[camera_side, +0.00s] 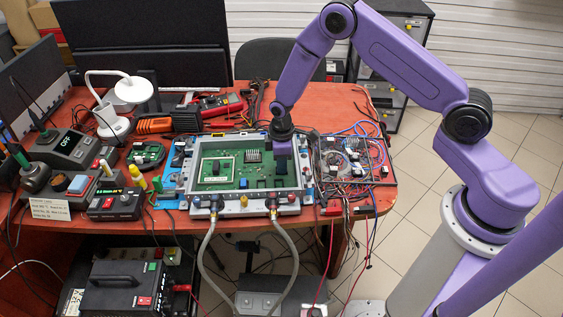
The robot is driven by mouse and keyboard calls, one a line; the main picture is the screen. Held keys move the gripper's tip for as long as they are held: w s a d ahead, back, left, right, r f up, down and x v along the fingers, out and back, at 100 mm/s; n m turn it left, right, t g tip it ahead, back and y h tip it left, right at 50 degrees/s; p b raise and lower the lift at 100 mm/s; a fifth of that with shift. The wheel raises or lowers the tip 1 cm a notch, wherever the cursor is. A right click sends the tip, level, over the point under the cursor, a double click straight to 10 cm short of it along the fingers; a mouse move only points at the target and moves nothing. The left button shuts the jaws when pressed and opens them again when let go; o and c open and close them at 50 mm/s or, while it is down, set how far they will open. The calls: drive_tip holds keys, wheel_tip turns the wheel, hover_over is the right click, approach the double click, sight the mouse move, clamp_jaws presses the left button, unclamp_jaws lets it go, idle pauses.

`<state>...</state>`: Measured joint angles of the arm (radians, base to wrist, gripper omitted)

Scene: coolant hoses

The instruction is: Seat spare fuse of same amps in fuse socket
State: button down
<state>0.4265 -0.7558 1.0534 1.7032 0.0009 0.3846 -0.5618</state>
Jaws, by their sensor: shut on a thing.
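My gripper (283,150) points straight down over the right part of the green circuit board (222,171), which lies in a light grey frame. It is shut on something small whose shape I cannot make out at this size. A small blue part (280,168) shows just under the gripper; I cannot tell whether it is held or sits on the board. Another small blue part (243,183) sits on the board's lower middle. I cannot pick out the fuse socket or any amp marking.
Two grey hoses (206,245) hang from the frame's front edge. A tray of wires and small parts (350,160) lies to the right. A white lamp (115,100), a white label card (48,206) and bench instruments (65,145) crowd the left side of the red table.

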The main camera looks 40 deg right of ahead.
drive_tip(key=shift+f, duration=0.1)
idle(0.4)
drive_tip(key=c, duration=0.8)
unclamp_jaws()
drive_tip(key=shift+o, duration=0.2)
drive_tip(key=shift+r, duration=3.55)
